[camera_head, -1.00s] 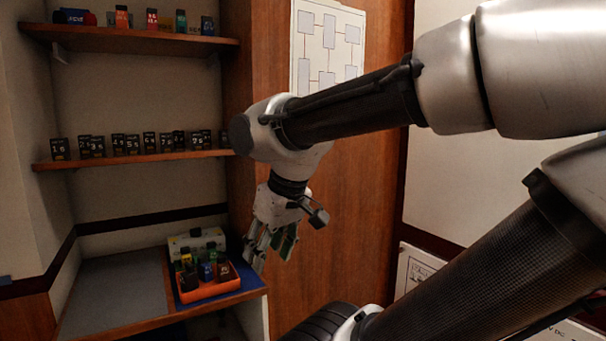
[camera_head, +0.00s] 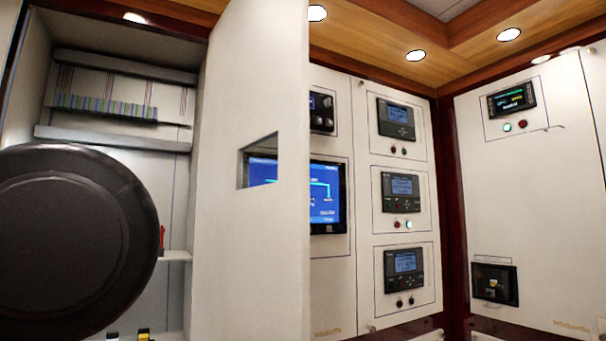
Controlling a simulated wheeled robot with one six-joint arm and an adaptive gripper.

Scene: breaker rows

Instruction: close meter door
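A tall white door (camera_head: 250,265) with a cut-out window (camera_head: 260,162) stands open at the right side of a cabinet (camera_head: 175,90); it appears to be the meter door. Part of a blue screen shows through the window. Inside the cabinet are grey rails, a row of coloured terminals (camera_head: 105,107) with thin wires, and a small red part (camera_head: 162,240). A large dark round shape close to the camera hides the cabinet's lower left. My gripper is not in view.
Right of the door, white panels carry a large blue screen (camera_head: 328,198) and several small meters (camera_head: 398,186). The right wall panel holds a display (camera_head: 511,99) and a black unit (camera_head: 494,284). Yellow-topped items (camera_head: 143,335) show at the bottom left.

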